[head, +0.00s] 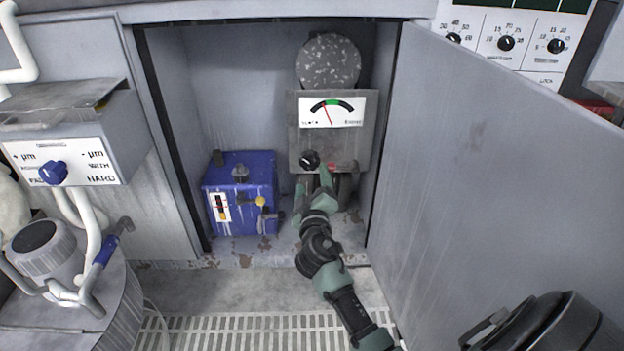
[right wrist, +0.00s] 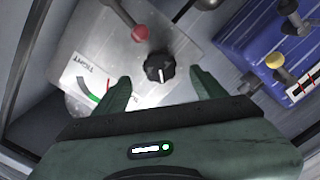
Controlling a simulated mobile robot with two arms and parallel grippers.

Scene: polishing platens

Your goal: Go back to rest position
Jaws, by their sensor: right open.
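My right gripper (head: 314,183) is inside the open cabinet, just in front of the lower part of a grey gauge box (head: 360,135). In the right wrist view its two fingers (right wrist: 160,90) are spread apart. A black knob (right wrist: 159,67) with a white mark shows between and just beyond the fingertips, with nothing held. The same knob shows in the head view (head: 309,159), above the gripper. A red-tipped lever (right wrist: 140,33) is beside the knob. My left gripper is not in view.
A blue box (head: 240,180) with a yellow knob stands left of the gauge box. The cabinet door (head: 490,180) stands open on the right. A control box with a blue knob (head: 53,172) and white pipes are at the left. A floor grate (head: 240,330) lies in front.

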